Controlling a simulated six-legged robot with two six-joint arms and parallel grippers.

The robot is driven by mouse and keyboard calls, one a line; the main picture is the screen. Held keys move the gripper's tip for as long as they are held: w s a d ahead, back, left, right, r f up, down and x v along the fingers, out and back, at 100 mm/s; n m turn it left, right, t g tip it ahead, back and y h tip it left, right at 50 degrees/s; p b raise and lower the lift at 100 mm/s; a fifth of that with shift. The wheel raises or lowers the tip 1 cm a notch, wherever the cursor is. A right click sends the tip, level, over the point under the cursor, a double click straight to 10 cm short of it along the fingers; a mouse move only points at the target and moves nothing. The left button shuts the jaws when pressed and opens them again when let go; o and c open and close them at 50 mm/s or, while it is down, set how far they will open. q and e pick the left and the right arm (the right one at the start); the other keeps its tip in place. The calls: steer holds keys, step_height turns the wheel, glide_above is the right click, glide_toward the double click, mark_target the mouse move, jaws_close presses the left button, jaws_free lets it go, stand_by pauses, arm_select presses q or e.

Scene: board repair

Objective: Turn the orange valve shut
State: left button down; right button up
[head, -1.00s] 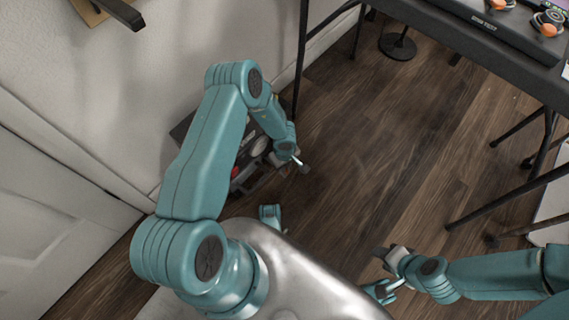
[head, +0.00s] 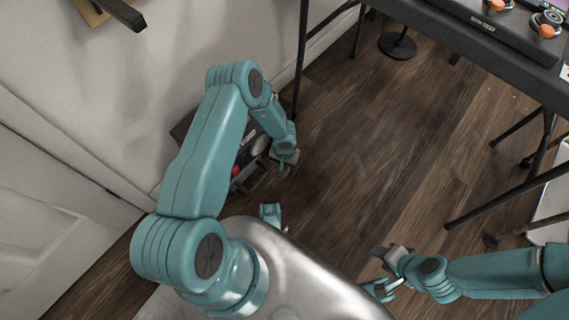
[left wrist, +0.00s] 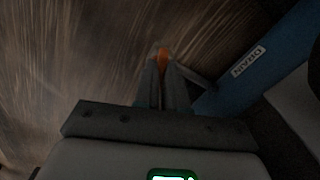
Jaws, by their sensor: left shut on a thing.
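The orange valve (left wrist: 163,57) shows as a small orange piece between the fingertips of my left gripper (left wrist: 163,72) in the left wrist view. The gripper is shut on it, and the fingers hide most of it. In the head view my left gripper (head: 286,161) is low by the wall, beside a dark board (head: 250,176), and the valve cannot be made out. My right gripper (head: 384,270) is at the lower right, away from the board; its jaw opening is too small to judge.
A black table (head: 500,45) with a dark bar and orange-and-black items stands at the upper right, its legs reaching the floor. A round black stand base (head: 398,46) is under it. The wooden floor (head: 370,150) between is clear.

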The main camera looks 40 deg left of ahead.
arm_select(q)
steer(key=shift+m, duration=2.2)
steer(key=c, duration=1.2)
jaws_free()
steer(key=shift+r, duration=0.15)
step_height(320, 180, up, 16)
steer(key=p, duration=0.8)
steer(key=shift+p, duration=0.4)
arm_select(e)
step_height(320, 180, up, 8)
steer(key=s+a+g, duration=0.1)
steer(key=s, duration=0.1)
steer(key=shift+s+a+n, duration=0.25)
steer(key=shift+n, duration=0.05)
arm_select(q)
steer(key=shift+s, duration=0.1)
